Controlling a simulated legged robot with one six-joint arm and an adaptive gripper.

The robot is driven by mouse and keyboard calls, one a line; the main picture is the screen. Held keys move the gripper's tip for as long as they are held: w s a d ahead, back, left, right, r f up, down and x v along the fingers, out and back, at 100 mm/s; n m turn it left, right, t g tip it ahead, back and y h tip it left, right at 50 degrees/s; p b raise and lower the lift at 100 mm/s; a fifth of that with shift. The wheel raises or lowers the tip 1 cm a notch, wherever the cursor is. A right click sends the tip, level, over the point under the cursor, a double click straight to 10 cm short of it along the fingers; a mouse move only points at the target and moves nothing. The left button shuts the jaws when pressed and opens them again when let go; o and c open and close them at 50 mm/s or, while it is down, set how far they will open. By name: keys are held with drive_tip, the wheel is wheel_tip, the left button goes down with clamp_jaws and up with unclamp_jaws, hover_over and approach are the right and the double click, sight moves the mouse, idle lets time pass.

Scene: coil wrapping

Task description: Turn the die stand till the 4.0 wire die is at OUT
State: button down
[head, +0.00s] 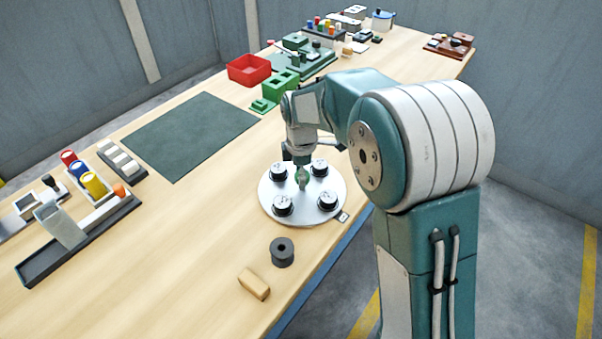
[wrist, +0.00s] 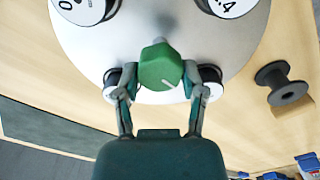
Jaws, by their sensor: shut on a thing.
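The die stand (head: 268,195) is a round pale plate on the table with several black dies with white labelled tops around its edge. A green knob (wrist: 160,66) with a white line rises at its middle. My gripper (wrist: 160,84) is over the stand, with one finger on each side of the knob, shut on it. In the wrist view one die label (wrist: 228,6) shows "4" after a dot and another (wrist: 80,8) shows "0"; both are cut off by the frame edge. A small tag (head: 342,217) sits at the plate's right rim; I cannot read it.
A dark spool (head: 282,252) and a tan block (head: 254,284) stand in front of the stand. A green mat (head: 190,135), a red bin (head: 249,69) and a green block fixture (head: 281,85) lie behind it. Racks with coloured rolls (head: 92,184) are at left.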

drive_tip(key=shift+w+d+m, duration=0.1)
drive_tip(key=shift+d+m, duration=0.15)
drive_tip(key=shift+m, duration=1.75)
drive_tip(key=shift+d+m, duration=0.1)
drive_tip(key=shift+m, duration=2.3)
drive_tip(key=shift+f+m, duration=0.1)
drive_tip(key=shift+m, duration=4.3)
drive_tip(key=shift+c, duration=0.8)
unclamp_jaws()
drive_tip(key=shift+a, duration=0.2)
